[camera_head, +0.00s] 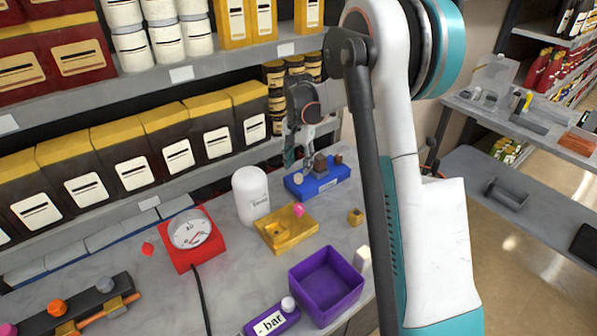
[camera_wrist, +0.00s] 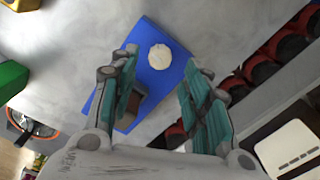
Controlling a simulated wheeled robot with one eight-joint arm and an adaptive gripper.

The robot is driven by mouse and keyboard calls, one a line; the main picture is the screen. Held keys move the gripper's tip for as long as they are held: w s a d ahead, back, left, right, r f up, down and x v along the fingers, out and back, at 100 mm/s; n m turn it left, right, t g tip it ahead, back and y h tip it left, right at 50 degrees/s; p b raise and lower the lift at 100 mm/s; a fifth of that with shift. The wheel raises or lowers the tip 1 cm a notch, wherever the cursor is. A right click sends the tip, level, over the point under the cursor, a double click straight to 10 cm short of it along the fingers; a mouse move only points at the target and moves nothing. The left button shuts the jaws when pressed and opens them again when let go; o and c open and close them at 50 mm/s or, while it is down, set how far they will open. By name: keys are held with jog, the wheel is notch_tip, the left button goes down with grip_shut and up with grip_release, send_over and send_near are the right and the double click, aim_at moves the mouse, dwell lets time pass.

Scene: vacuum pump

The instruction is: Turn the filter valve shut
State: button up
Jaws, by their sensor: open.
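A blue unit (camera_head: 325,184) stands at the back of the bench, with a cream round knob (camera_head: 298,181) and a brown block (camera_head: 320,165) on top. Its label is too small to read, so I cannot confirm that it is the filter valve. My gripper (camera_head: 297,163) points down just above the knob end, open and empty. In the wrist view the cream knob (camera_wrist: 160,57) shows between the two fingertips (camera_wrist: 158,62), with no finger visibly touching it. The blue base (camera_wrist: 150,33) lies below, and the brown block is partly hidden behind the left finger.
A white canister (camera_head: 250,194), a yellow block with a pink knob (camera_head: 286,231), a red gauge (camera_head: 190,236) and a purple bin (camera_head: 326,282) stand on the bench nearby. Shelves of boxes and jars (camera_head: 275,101) rise close behind my gripper.

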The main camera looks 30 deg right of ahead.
aim_at(298, 175)
notch_tip(298, 175, up, 7)
jog(key=shift+r, duration=0.15)
dwell(0.5)
jog(key=s+a+r+n+t, duration=0.25)
jog(key=s+a+r, duration=0.2)
jog(key=s, duration=0.35)
jog(key=s+a+r+n+t, duration=0.1)
jog(key=s+a+r+n, duration=0.25)
jog(key=s+r, duration=0.35)
jog(key=s+a+f+n+t, duration=0.2)
jog(key=s+a, duration=0.1)
jog(key=s, duration=0.5)
jog(key=s+a+f+n+t, duration=0.1)
jog(key=s+a+f+n, duration=0.1)
jog(key=s, duration=0.7)
jog(key=shift+a+f+n+t, duration=0.3)
jog(key=shift+a+n+t, duration=0.1)
jog(key=shift+a, duration=0.1)
